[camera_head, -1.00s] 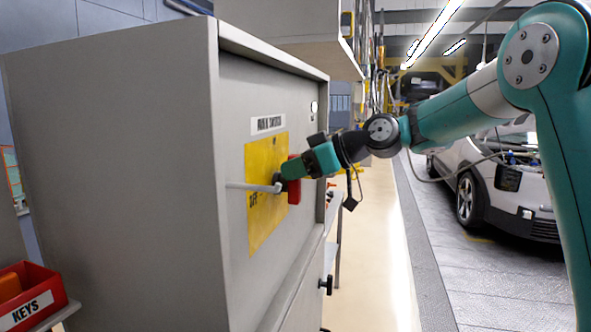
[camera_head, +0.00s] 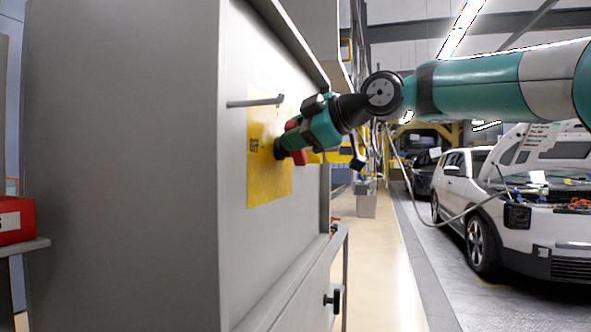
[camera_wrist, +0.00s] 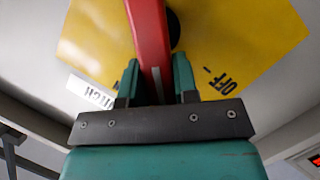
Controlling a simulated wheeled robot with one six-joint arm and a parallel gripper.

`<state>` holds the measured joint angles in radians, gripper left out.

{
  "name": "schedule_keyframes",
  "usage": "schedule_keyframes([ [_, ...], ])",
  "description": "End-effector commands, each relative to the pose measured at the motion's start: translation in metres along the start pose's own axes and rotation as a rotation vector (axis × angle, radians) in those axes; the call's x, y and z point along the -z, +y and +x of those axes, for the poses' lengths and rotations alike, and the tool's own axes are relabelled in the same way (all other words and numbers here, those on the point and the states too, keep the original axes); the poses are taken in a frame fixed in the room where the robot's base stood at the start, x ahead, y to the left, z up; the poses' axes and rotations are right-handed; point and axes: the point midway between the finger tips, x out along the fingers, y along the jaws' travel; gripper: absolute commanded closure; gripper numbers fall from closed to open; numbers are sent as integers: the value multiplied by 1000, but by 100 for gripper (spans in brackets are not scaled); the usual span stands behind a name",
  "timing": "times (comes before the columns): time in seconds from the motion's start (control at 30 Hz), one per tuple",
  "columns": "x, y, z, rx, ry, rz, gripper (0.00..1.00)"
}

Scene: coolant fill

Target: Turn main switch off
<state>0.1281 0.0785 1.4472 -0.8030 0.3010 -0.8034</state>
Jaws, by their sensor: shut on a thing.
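The red main switch handle (camera_head: 297,157) stands out from a yellow plate (camera_head: 268,185) on the grey cabinet front. In the wrist view, the red handle (camera_wrist: 148,35) runs between the two teal fingers, with its black hub (camera_wrist: 173,28) partly behind it. My gripper (camera_wrist: 156,75) is shut on the handle; in the head view my gripper (camera_head: 300,146) reaches it from the right. The word OFF (camera_wrist: 221,80) is right of the handle in the wrist view. My gripper hides part of the handle in the head view.
A thin grey bar (camera_head: 254,102) sticks out in front of the cabinet (camera_head: 130,170), above the switch in the head view. A red box (camera_head: 15,220) stands on a shelf at the left. A white car (camera_head: 535,215) with raised hood stands right of a clear aisle (camera_head: 385,275).

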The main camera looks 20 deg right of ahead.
Motion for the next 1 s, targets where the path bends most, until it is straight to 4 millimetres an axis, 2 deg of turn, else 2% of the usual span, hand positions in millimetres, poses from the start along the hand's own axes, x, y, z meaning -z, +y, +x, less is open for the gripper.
schedule_keyframes([
  [0.03,-10,-12,4,-16,-2,-40,96],
  [0.33,-11,-22,5,-122,-3,-301,96],
  [0.7,-14,-27,6,-234,-4,-572,96],
  [1.0,-14,-28,6,-283,-3,-692,96],
])
